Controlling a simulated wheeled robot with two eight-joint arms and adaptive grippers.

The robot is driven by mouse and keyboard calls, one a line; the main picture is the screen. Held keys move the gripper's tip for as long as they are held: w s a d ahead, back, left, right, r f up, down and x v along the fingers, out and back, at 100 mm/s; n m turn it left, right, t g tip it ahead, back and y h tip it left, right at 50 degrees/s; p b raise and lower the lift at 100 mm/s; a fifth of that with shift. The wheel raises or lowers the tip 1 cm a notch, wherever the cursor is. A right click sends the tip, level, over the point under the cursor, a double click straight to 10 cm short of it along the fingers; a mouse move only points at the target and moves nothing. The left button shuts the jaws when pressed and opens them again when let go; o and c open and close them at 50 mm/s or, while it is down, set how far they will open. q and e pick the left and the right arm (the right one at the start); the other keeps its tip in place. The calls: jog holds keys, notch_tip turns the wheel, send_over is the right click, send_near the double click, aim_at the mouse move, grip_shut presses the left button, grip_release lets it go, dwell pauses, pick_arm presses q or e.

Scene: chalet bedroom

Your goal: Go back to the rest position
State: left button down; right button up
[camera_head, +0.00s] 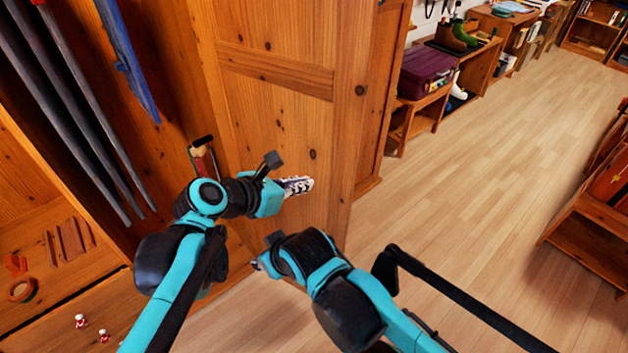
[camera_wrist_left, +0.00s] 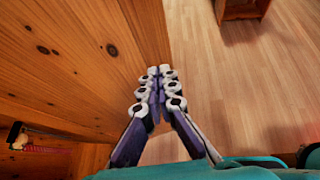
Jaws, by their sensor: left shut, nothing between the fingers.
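My left gripper (camera_head: 299,186) is shut and empty in front of the wooden wardrobe door. In the left wrist view its fingertips (camera_wrist_left: 157,84) meet, with the wood panel to the left and the floor beyond. My right arm comes in from the lower right, and its end is near the foot of the door. Only a small piece of my right gripper (camera_head: 257,264) shows past the wrist, so its fingers cannot be made out.
The wardrobe door (camera_head: 275,110) stands close to both arms. On the left are hanging clothes (camera_head: 130,60) and a shelf with small items. A purple suitcase (camera_head: 425,72) sits on a bench. A wooden rack (camera_head: 590,235) stands at right. The floor (camera_head: 480,170) between is clear.

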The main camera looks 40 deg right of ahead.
pick_arm(q)
jog(key=w+a+f+m+t+y, duration=0.1)
jog(key=a+f+m+t+y, duration=0.3)
jog(key=a, duration=0.8)
jog(key=w+a+f+m+y, duration=0.15)
jog(key=a+m, duration=0.35)
jog(key=a, duration=0.8)
jog(key=s+a+f+m+y, duration=0.2)
jog(key=a+m, duration=0.1)
jog(key=a, duration=0.4)
jog(key=s+a+f+m+t+y, duration=0.1)
jog(key=a+m, duration=0.3)
jog(key=a, duration=0.4)
jog(key=s+a+f+m+y, duration=0.3)
jog(key=a, duration=0.4)
jog(key=shift+s+a+m, duration=0.15)
jog(key=shift+a+m, duration=0.15)
jog(key=shift+m, duration=0.1)
